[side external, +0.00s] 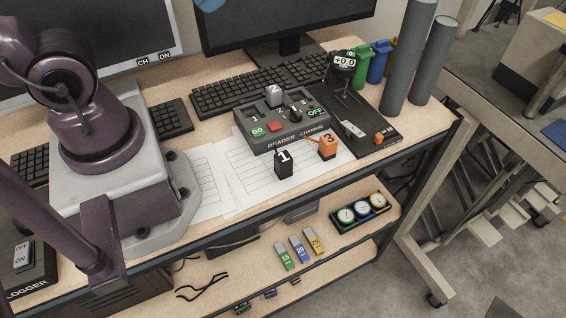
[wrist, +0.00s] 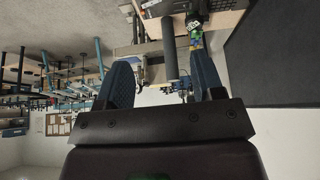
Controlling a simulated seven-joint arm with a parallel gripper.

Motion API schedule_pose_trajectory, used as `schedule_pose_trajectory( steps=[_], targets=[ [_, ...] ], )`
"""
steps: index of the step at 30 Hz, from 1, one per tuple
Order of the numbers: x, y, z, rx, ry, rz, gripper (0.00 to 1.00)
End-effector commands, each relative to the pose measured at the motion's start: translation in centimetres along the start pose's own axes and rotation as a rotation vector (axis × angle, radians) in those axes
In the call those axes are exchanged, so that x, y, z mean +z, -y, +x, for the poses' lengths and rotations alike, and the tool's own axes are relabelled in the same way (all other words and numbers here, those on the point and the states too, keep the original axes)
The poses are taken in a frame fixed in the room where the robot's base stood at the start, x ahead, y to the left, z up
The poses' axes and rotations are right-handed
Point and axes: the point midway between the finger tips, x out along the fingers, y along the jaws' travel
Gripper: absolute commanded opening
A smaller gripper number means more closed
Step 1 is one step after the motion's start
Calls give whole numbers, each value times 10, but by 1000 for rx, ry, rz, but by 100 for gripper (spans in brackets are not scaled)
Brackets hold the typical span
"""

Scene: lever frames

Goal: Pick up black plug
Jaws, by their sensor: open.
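The black plug (side external: 283,163), a small upright block marked 1, stands on the desk in front of the reader box, partly over the white paper sheets. An orange plug (side external: 328,146) marked 3 stands to its right. A grey plug (side external: 274,96) marked 2 sits in the reader box (side external: 285,124). My gripper (wrist: 160,62) shows in the wrist view with its two blue fingers spread and nothing held between them. It is outside the side external view, and I cannot make out the black plug in the wrist view.
Paper sheets (side external: 245,180) lie left of the black plug. A black device with a meter (side external: 368,132) stands to the right, near two tall grey cylinders (side external: 409,58). A keyboard (side external: 262,88) and monitors are behind. A lower shelf (side external: 265,275) holds coloured blocks and gauges.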

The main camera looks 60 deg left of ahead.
Motion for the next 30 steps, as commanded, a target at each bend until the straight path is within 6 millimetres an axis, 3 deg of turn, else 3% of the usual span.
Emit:
schedule_pose_trajectory(
  steps=[8, 11, 16, 20, 24, 30],
  targets=[
    [1, -7, 3, 17, 15, 31, 62],
    [5, -19, 20, 61, 103, 81, 62],
    [16, -47, 65, 155, 332, 64, 62],
    [27, -66, 102, 143, 493, -104, 62],
    [40, -78, 143, 22, 610, -371, 62],
    [48, -74, 195, -243, 588, -842, 62]
  ],
)
